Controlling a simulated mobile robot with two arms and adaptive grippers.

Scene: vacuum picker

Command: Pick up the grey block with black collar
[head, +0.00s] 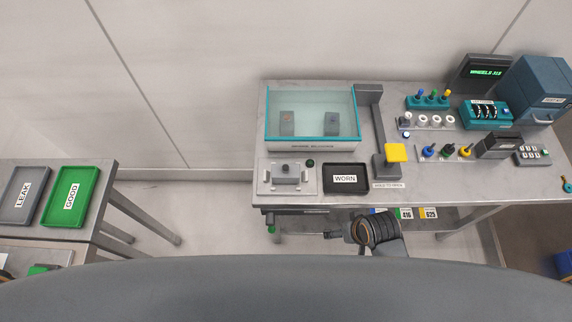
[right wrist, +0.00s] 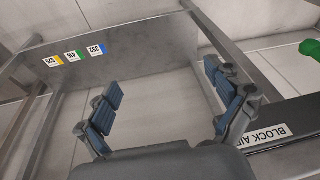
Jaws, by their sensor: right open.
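A small grey block (head: 286,171) sits on a light plate near the front left of the workbench. A black collar on it is too small to make out. Two more dark grey blocks stand inside the clear, teal-edged box: a left one (head: 287,122) and a right one (head: 333,124). My right gripper (head: 343,232) is at the bench's front edge, lower right of the plate, away from the blocks. In the right wrist view it (right wrist: 163,95) is open and empty, with no block between its fingers. My left gripper is not in view.
A black WORN tray (head: 346,188) lies right of the plate. A post with a yellow pad (head: 396,153) stands behind and right of it. A green GOOD tray (head: 90,196) and grey LEAK tray (head: 40,194) are on the left table. A BLOCK AIR label (right wrist: 268,135) shows near my gripper.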

